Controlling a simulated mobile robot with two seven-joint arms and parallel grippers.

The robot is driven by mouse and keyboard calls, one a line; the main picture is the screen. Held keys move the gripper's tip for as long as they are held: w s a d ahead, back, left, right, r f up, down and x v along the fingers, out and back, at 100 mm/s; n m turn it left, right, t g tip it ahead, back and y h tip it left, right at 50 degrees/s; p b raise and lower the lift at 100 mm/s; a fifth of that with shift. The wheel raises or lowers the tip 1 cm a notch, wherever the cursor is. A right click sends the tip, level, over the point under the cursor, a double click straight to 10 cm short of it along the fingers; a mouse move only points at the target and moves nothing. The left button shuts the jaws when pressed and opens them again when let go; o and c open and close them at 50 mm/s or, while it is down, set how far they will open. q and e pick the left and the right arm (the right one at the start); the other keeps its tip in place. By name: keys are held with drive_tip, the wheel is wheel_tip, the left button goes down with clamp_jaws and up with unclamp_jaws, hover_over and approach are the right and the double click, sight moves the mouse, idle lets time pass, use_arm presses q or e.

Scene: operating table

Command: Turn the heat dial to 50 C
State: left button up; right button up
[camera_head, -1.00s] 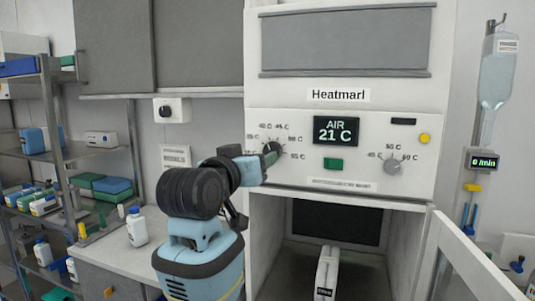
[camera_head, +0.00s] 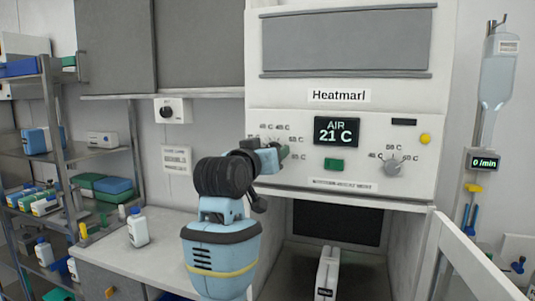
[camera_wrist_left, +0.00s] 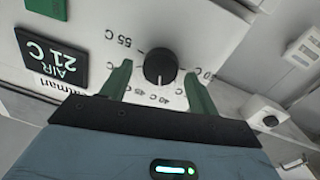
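The dark round dial (camera_wrist_left: 160,66) sits on the white panel, with a scale around it that includes 55 C. A light mark on it points toward the bottom of the wrist view. My left gripper (camera_wrist_left: 158,76) is open, with one green finger on each side of the dial; I cannot tell whether they touch it. In the head view my left gripper (camera_head: 282,151) covers this dial. The display (camera_head: 336,131) reads AIR 21 C. A second, grey dial (camera_head: 394,167), marked 45, 50 and 60 C, is at the panel's right. My right gripper is not in view.
A green button (camera_head: 334,164) and a yellow button (camera_head: 425,138) are on the same panel. Below is an open chamber with a white item (camera_head: 327,272) inside. An open door (camera_head: 470,255) stands at the right. A white bottle (camera_head: 137,227) is on the left counter.

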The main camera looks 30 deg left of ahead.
use_arm(q)
drive_tip(key=c, duration=0.9)
drive_tip(key=shift+m, duration=0.3)
drive_tip(key=shift+d+m+g+y, duration=0.15)
drive_tip(key=shift+m+g+y, duration=0.1)
drive_tip(key=shift+m, duration=3.4)
drive_tip(key=shift+d+m+g+y, duration=0.15)
drive_tip(key=shift+m+g+y, duration=0.1)
drive_tip(key=shift+m, duration=3.4)
drive_tip(key=o, duration=1)
